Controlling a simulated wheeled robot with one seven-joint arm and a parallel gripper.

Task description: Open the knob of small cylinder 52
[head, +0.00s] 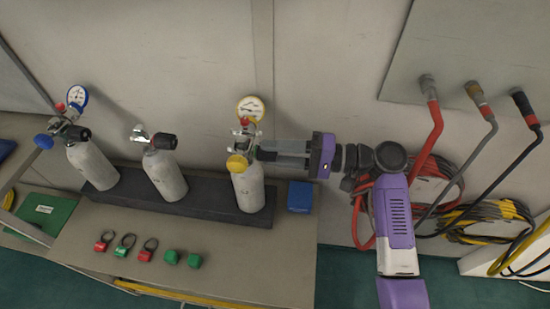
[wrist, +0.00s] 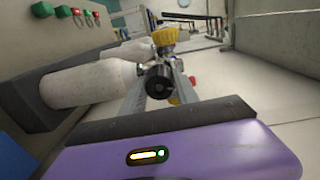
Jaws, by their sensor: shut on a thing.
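Three small white cylinders stand in a row: a left one (head: 92,166), a middle one (head: 165,176) and a right one (head: 248,189). No number 52 can be read on any of them. The right one has a yellow-rimmed gauge (head: 251,109) and a yellow knob (head: 237,162). My gripper (head: 259,151) reaches in from the right at its valve. In the wrist view its fingers are shut on a round black knob (wrist: 159,83) on the valve of the white cylinder (wrist: 90,84). The fingers hide this knob in the head view.
The cylinders stand in a dark rack (head: 205,200) on a bench (head: 262,262). A blue box (head: 300,196) sits right of the rack. Red and green tags and blocks lie in front. The left cylinder has a blue-rimmed gauge (head: 77,96). Hoses (head: 430,135) hang at the right.

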